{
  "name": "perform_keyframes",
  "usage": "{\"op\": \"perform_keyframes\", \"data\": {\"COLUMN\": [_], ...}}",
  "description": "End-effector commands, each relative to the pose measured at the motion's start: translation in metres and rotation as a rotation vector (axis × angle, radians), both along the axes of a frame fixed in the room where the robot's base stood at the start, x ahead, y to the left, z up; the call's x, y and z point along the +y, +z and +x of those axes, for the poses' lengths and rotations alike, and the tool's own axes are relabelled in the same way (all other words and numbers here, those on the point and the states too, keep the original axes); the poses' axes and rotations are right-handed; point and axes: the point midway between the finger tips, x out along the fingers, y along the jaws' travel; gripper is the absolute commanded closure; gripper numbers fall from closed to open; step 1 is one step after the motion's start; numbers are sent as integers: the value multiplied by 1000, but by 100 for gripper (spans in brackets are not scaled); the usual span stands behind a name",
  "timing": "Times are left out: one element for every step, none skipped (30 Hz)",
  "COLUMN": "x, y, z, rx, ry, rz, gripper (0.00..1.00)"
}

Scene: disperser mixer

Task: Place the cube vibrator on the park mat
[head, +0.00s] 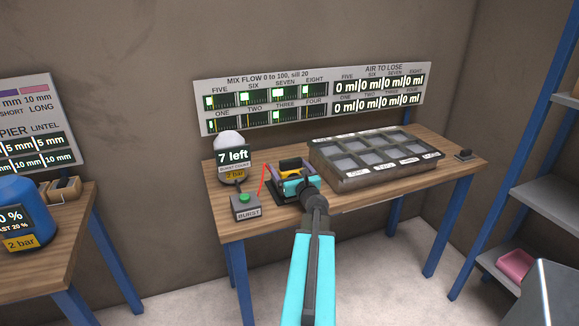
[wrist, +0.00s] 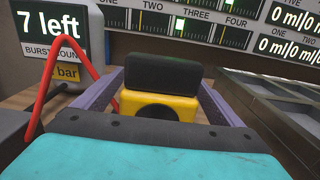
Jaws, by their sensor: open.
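In the head view my gripper (head: 289,174) hides part of the block. A dark pad (head: 281,190) lies under the gripper; I cannot tell whether it is the park mat.
A metal tray with several compartments (head: 350,179) stands close on the right. Bare bench (head: 400,182) lies in front of the tray.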

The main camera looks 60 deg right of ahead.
Motion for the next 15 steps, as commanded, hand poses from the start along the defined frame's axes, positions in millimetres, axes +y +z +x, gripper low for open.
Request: {"op": "perform_keyframes", "data": {"x": [4,6,9,11,13,15,17,19,21,23,25,27,29,31,33], "y": [0,-1,-1,-1,-1,-1,-1,0,0,0,0,0,0,0,0], "z": [-5,-7,-10,-13,-15,-18,-21,-24,-27,-30,-32,-36,-38,-40,-44], "rx": [0,0,0,0,0,0,0,-1,-1,-1,-1,-1,-1,-1,-1], "ry": [-1,-1,-1,-1,-1,0,0,0,0,0,-1,-1,-1,-1,-1], "rz": [0,0,0,0,0,0,0,1,0,0,0,1,1,1,1], "gripper": [10,10,10,10,10,10,10,10,10,10,10,10,10,10,10]}}
